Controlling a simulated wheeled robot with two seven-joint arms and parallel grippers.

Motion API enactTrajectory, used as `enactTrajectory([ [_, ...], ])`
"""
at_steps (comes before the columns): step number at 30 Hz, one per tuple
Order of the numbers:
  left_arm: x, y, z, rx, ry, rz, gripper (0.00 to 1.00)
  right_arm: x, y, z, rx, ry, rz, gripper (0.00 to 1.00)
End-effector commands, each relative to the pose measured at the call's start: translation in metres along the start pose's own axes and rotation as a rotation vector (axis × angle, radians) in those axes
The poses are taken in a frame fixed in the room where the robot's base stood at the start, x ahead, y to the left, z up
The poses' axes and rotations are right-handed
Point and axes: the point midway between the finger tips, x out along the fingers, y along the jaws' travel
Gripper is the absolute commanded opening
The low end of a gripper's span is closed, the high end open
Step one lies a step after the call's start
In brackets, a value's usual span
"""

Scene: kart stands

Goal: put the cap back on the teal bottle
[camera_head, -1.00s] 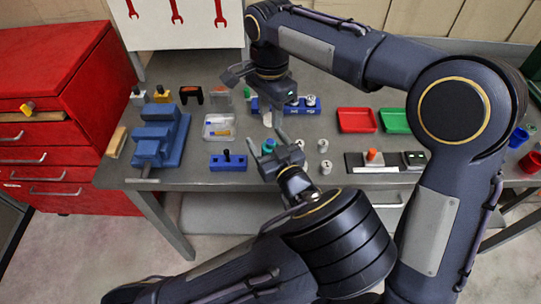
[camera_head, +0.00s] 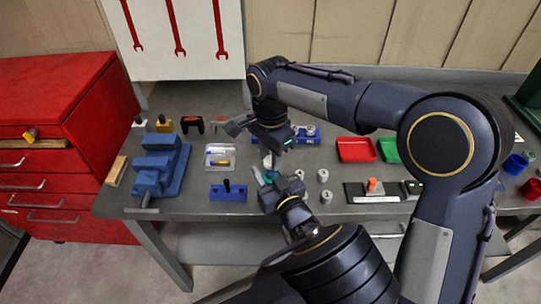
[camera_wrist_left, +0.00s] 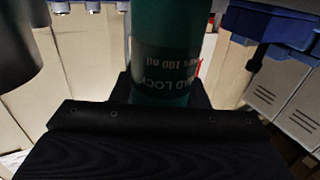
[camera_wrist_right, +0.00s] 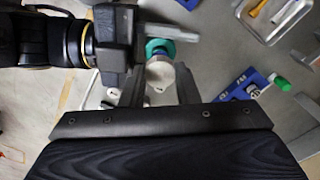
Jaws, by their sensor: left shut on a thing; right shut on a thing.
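The teal bottle (camera_head: 269,177) is in my left gripper (camera_head: 270,184), above the bench's front part. In the left wrist view its teal body (camera_wrist_left: 163,55) with a dark printed label stands between the jaws. My right gripper (camera_head: 268,148) is above it, pointing down, shut on the white cap (camera_head: 268,161). In the right wrist view the cap (camera_wrist_right: 160,78) sits between the fingers, with the bottle's teal top (camera_wrist_right: 160,48) close by, roughly in line. The cap is directly above the bottle; I cannot tell whether they touch. The bottle's neck is mostly hidden.
A blue block with a black pin (camera_head: 228,190) and a clear box (camera_head: 220,156) stand left of the grippers. Several pale cylinders (camera_head: 323,176) stand close on the right. A red tray (camera_head: 357,150) and a blue vise-like block (camera_head: 160,165) lie further out.

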Motion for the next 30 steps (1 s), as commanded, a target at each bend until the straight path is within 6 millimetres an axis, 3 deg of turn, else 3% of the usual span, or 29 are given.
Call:
enactTrajectory([
  [3, 0.000, 0.000, 0.000, 0.000, 0.000, 0.000, 0.00, 0.008, 0.000, 0.000, 0.000, -0.001, 0.000, 0.07],
  [20, 0.000, 0.000, 0.000, 0.000, 0.000, 0.000, 0.00, 0.010, 0.000, 0.000, 0.000, 0.000, -0.001, 0.07],
  [30, 0.000, 0.000, 0.000, 0.000, 0.000, 0.000, 0.00, 0.027, 0.000, 0.000, -0.001, 0.000, 0.000, 0.07],
])
